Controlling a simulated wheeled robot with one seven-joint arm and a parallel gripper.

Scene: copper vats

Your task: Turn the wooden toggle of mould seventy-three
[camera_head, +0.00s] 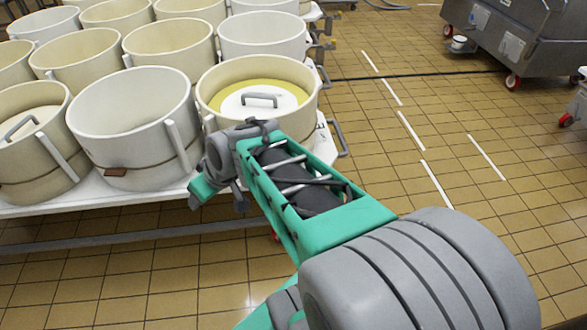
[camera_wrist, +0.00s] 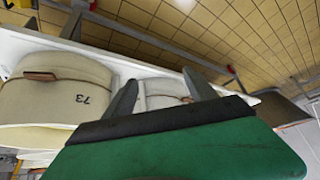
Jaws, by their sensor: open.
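In the wrist view, mould 73 (camera_wrist: 62,92) is a cream tub at the left, seen upside down, with its number on the wall. Its small brown wooden toggle (camera_wrist: 38,76) lies roughly along the wall near the base. My gripper (camera_wrist: 160,78) is open and empty, with both fingers to the right of the toggle and apart from it. Another mould (camera_wrist: 166,90) shows between the fingers. In the head view, mould 73 seems to be the front right tub (camera_head: 262,68) with yellow contents and a white lid; my arm hides its front.
A neighbouring white mould (camera_head: 132,125) has its own brown toggle (camera_head: 115,172). The moulds stand close together on a white table (camera_head: 60,207). A grey handle (camera_head: 338,140) juts from its right end. A grey wheeled vat (camera_head: 525,40) stands far right.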

